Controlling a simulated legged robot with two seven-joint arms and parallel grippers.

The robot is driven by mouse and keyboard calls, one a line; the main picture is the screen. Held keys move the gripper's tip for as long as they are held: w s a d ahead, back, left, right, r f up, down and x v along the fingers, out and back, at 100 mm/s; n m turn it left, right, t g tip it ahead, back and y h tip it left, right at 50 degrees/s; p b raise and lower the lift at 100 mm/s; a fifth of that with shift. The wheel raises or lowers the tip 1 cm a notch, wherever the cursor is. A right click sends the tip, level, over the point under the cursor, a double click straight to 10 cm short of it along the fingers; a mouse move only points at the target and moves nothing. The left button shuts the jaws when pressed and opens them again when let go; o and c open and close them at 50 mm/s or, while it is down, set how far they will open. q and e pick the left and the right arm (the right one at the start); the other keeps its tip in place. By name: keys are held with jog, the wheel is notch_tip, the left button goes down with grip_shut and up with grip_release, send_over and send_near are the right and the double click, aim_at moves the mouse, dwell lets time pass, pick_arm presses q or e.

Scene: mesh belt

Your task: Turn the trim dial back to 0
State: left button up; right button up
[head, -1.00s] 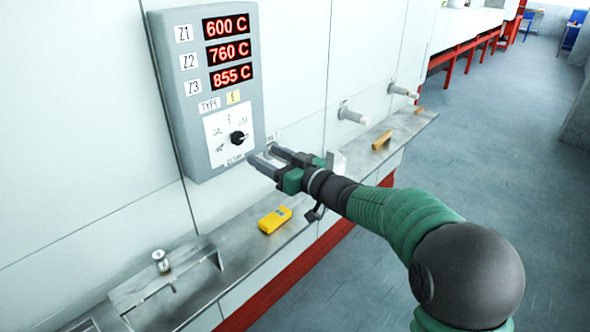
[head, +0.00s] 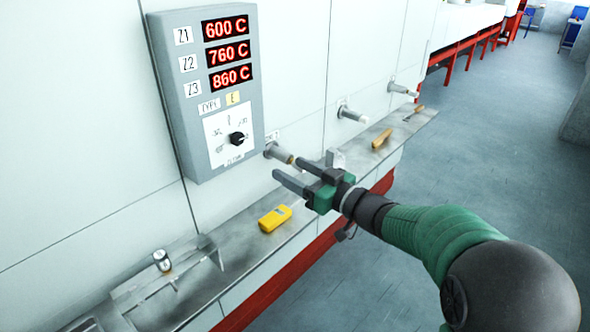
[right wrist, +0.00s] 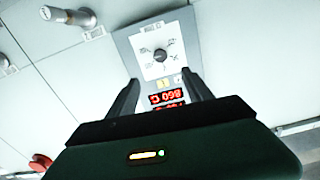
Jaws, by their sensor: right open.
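The trim dial is a black knob (head: 237,138) on a white scale plate, low on a grey control box (head: 186,120) fixed to the wall. Its scale marks are too blurred to read surely. The red displays read 600 C, 760 C and 860 C. In the right wrist view the knob (right wrist: 160,56) shows beyond my fingers, upside down. My right gripper (head: 297,172) is open and empty, to the right of and below the dial, apart from it. My left gripper is not in view.
A steel ledge (head: 235,250) runs below the box, with a yellow handheld device (head: 275,218) and a small can (head: 162,260) at a metal rack. Wall stubs (head: 350,114) stick out to the right, one close to my right gripper.

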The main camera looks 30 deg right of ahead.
jog(key=shift+d, duration=0.1)
dwell(0.4)
jog(key=shift+s, duration=0.1)
jog(key=v, duration=1.6)
jog(key=shift+s, duration=0.3)
jog(key=shift+d, duration=0.1)
